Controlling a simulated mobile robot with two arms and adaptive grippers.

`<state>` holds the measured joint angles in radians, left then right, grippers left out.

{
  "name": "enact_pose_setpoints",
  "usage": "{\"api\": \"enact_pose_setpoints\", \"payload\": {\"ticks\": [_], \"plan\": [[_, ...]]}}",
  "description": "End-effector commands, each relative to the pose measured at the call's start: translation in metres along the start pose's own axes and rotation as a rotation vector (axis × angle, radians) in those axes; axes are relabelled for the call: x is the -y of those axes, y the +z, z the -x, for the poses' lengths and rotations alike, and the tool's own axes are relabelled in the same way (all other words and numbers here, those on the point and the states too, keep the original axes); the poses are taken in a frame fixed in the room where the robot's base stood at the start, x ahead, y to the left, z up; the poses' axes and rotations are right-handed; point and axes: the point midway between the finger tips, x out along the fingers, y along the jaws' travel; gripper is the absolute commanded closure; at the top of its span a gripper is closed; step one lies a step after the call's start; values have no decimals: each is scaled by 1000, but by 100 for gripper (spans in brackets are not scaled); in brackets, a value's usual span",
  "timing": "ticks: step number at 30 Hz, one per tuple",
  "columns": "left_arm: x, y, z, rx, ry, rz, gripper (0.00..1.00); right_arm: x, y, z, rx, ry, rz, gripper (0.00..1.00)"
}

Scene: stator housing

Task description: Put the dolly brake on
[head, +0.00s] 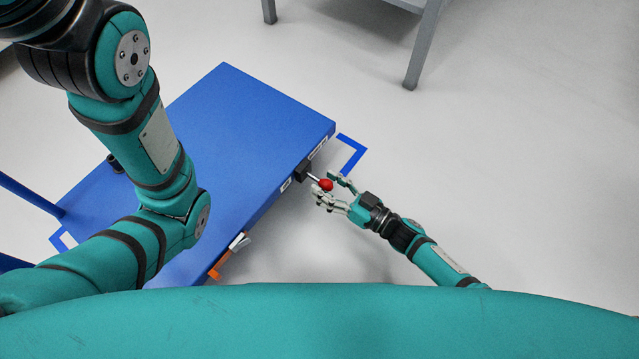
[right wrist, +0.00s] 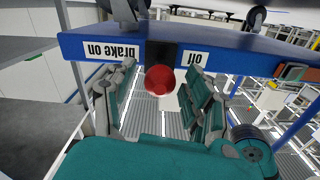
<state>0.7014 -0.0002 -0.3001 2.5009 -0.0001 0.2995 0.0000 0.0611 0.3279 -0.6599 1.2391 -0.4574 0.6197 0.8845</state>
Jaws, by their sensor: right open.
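The blue dolly (head: 225,130) stands on the floor left of centre in the head view. On its right-hand side a black mount (head: 303,170) carries a short brake lever with a red knob (head: 326,184). My right gripper (head: 335,188) is open at the knob. In the right wrist view the knob (right wrist: 160,80) lies between the spread fingers, and I cannot tell whether they touch it. The upside-down labels "brake on" (right wrist: 103,51) and "off" (right wrist: 195,59) flank the lever, which points out at me between them. My left gripper is out of view.
An orange and silver fitting (head: 228,255) sits on the same dolly side, nearer me. Blue floor marks (head: 352,155) show at the dolly corners. A grey table leg (head: 422,45) stands at the top. The floor right of the dolly is clear.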

Motion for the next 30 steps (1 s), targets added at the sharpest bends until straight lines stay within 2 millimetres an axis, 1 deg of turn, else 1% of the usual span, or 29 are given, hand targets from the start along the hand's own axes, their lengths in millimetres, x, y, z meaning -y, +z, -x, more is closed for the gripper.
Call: {"api": "enact_pose_setpoints", "payload": {"ticks": [1,6,9,16,17,28,30], "plan": [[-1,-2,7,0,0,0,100,-1,2,-8,-3,-2,2,47],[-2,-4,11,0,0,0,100,0,1,-23,-1,-2,1,47],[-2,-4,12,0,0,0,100,0,0,-26,0,-1,0,47],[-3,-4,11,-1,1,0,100,0,0,-26,0,0,0,47],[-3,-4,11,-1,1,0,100,0,0,-26,0,0,0,50],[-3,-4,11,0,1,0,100,0,0,-26,1,0,1,98],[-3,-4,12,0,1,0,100,0,0,-26,1,0,1,100]]}}
